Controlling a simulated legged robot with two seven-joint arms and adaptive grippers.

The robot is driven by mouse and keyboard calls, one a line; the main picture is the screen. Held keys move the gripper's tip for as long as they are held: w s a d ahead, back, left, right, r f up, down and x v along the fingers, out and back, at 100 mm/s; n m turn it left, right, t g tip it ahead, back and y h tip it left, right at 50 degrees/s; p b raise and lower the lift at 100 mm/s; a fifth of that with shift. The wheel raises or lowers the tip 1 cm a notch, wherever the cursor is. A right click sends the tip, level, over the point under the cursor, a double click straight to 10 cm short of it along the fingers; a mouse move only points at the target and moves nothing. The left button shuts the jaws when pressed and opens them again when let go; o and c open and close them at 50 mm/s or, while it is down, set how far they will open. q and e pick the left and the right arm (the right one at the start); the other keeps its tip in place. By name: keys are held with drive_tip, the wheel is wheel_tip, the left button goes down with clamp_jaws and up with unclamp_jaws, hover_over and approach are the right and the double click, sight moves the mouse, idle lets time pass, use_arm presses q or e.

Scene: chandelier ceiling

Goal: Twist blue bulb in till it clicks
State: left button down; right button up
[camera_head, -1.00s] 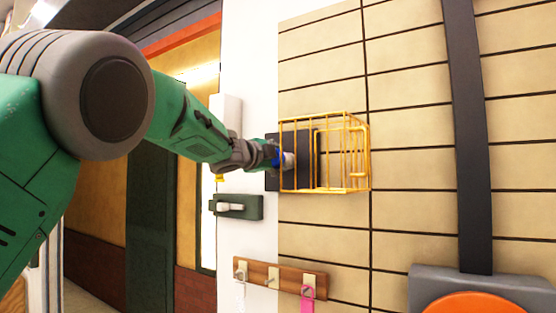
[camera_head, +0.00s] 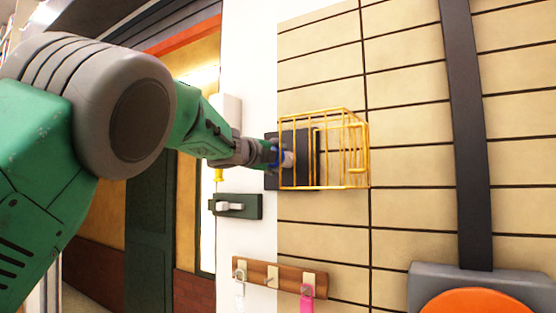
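The blue bulb (camera_head: 276,160) shows only as a small patch of blue at my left gripper's fingertips. A pale, short cylinder, probably its socket (camera_head: 288,160), lies just right of it, in front of a dark wall plate (camera_head: 307,150). A yellow wire cage (camera_head: 345,187) stands out from the wall around that spot. My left gripper (camera_head: 273,154) comes in from the left, with its fingers at the bulb by the cage's left side. The fingers cover most of the bulb, and their gap is too small to make out. My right gripper is out of view.
Below the cage are a green plate with a white lever (camera_head: 230,206) and a wooden hook rack (camera_head: 262,272) holding a pink tag (camera_head: 307,291). A dark vertical strip (camera_head: 468,130) and a grey box with an orange disc (camera_head: 490,303) are at right. The tiled wall between is clear.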

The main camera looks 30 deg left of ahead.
use_arm(q)
drive_tip(key=shift+s+r, duration=0.1)
drive_tip(key=shift+r, duration=0.45)
drive_tip(key=shift+f+m+b, duration=0.1)
drive_tip(key=shift+m+b, duration=0.5)
drive_tip(key=shift+m, duration=0.5)
drive_tip(key=shift+a+m, duration=0.1)
drive_tip(key=shift+m, duration=0.5)
drive_tip(key=c, duration=1.3)
unclamp_jaws()
drive_tip(key=o, duration=0.5)
drive_tip(key=shift+w, duration=0.2)
drive_tip(key=shift+o, duration=0.2)
drive_tip(key=shift+f, duration=0.15)
drive_tip(key=o, duration=0.6)
drive_tip(key=shift+f, duration=0.15)
drive_tip(key=shift+o, duration=0.2)
